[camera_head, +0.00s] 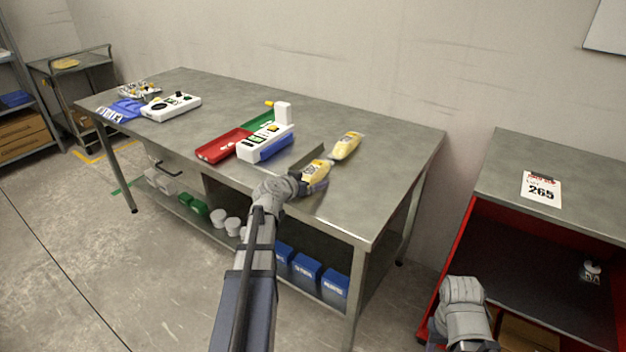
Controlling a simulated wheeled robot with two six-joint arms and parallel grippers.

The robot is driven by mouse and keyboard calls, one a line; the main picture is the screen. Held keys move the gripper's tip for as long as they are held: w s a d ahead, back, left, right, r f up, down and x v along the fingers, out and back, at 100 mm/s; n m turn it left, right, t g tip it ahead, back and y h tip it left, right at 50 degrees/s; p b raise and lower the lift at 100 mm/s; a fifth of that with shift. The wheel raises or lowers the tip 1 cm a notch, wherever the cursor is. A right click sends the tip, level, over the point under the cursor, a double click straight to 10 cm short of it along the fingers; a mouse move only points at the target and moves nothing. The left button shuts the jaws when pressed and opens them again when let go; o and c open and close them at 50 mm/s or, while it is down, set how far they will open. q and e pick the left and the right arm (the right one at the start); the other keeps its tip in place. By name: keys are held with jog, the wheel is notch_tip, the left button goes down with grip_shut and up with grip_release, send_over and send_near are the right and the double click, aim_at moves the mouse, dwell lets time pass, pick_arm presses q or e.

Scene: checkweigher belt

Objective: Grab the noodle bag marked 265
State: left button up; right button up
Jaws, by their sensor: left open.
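Two yellow noodle bags lie on the steel table. The nearer bag (317,169) is at the table's front edge, and the farther bag (347,146) lies behind it to the right. The marks on both bags are too small to read. A white sign reading 265 (541,190) lies on the bench at the right. My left gripper (312,184) is open at the near side of the nearer bag; I cannot tell whether it touches the bag. My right gripper (464,305) is low at the bottom right, its fingers not clearly visible.
A red tray (222,146), a green tray (257,121) and a white-and-blue checkweigher (265,143) stand left of the bags. A white control box (171,107) is farther left. The red-framed bench (500,165) stands right, across a gap. The table's right end is clear.

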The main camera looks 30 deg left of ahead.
pick_arm(q)
jog(key=shift+c, duration=0.2)
grip_shut()
dwell(0.6)
jog(key=shift+r, duration=0.1)
